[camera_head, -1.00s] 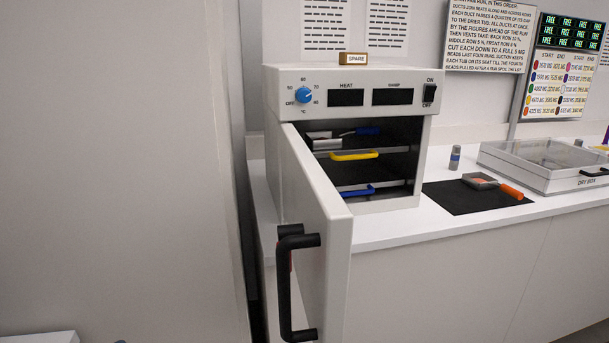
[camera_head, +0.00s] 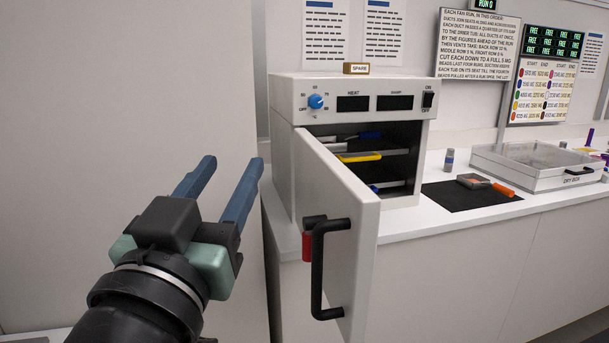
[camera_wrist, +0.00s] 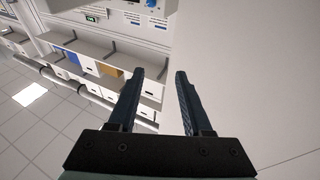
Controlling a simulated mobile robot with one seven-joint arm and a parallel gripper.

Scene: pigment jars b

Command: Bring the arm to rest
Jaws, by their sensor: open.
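My gripper (camera_head: 222,178) is raised at the left in the head view, to the left of the oven's open door. Its two blue fingers stand apart with nothing between them. It also shows open and empty in the wrist view (camera_wrist: 157,76). My dark arm comes up from the bottom edge in the head view. The fingers appear clear of the door and its handle, with a pale wall behind them.
The white oven (camera_head: 283,120) has its door (camera_head: 362,215) swung open, with a black handle (camera_head: 318,265) facing me. A yellow-handled tray (camera_head: 360,157) is inside. A black mat (camera_head: 450,196) and dry box (camera_head: 485,165) are on the counter. Pale wall fills the left.

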